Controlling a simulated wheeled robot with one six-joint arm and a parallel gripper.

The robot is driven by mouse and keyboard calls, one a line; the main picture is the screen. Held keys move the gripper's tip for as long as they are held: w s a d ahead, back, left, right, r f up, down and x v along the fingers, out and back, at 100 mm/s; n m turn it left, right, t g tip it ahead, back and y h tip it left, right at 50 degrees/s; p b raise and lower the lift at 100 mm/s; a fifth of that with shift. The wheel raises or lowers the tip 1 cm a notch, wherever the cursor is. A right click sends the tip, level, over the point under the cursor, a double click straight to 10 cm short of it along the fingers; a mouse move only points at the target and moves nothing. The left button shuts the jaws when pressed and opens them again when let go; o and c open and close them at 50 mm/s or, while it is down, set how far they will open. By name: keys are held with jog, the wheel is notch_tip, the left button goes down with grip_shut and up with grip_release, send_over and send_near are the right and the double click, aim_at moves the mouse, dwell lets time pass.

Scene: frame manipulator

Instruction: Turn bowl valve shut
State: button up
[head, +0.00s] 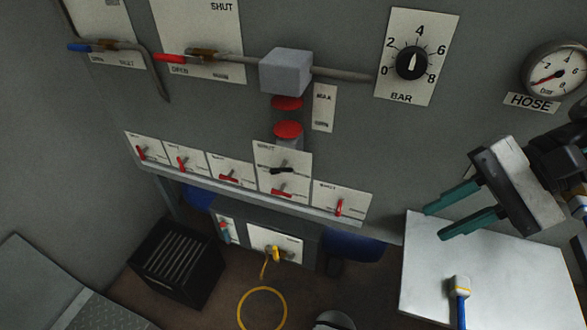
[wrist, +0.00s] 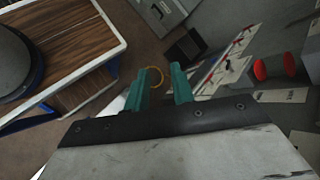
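My gripper (head: 438,221) is at the right in the head view, above a white table top. Its two teal fingers are apart with nothing between them; they also show in the wrist view (wrist: 161,78). A row of small valves with red levers sits on white label plates on the wall panel, left of my gripper; one is the rightmost red lever (head: 339,207), another the leftmost (head: 142,152). A black lever (head: 282,170) sits on a taller plate. A larger red-handled valve (head: 170,58) is higher up. I cannot read which is the bowl valve. My gripper touches none of them.
A white table (head: 420,270) with a blue-handled brush-like item (head: 460,290) stands below my gripper. A grey box (head: 286,72) and two red buttons (head: 288,130) stick out from the wall. A black crate (head: 176,262) and yellow ring (head: 262,308) are low down.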

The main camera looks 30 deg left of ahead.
jog(key=w+a+f+m+g+y, duration=0.1)
jog(key=w+a+f+m+y, duration=0.15)
jog(key=a, duration=0.45)
jog(key=w+a+f+m+g+y, duration=0.15)
jog(key=w+a+m+y, duration=0.25)
jog(key=a, duration=0.4)
jog(key=m+t+y, duration=0.3)
jog(key=m+t, duration=0.4)
jog(key=m, duration=0.3)
send_near(280, 171)
jog(key=a, duration=0.3)
jog(key=shift+g, duration=0.25)
jog(key=a, duration=0.5)
jog(key=a+f, duration=0.1)
jog(key=a, duration=0.1)
jog(key=shift+w+a, duration=0.2)
jog(key=shift+w, duration=0.1)
grip_shut()
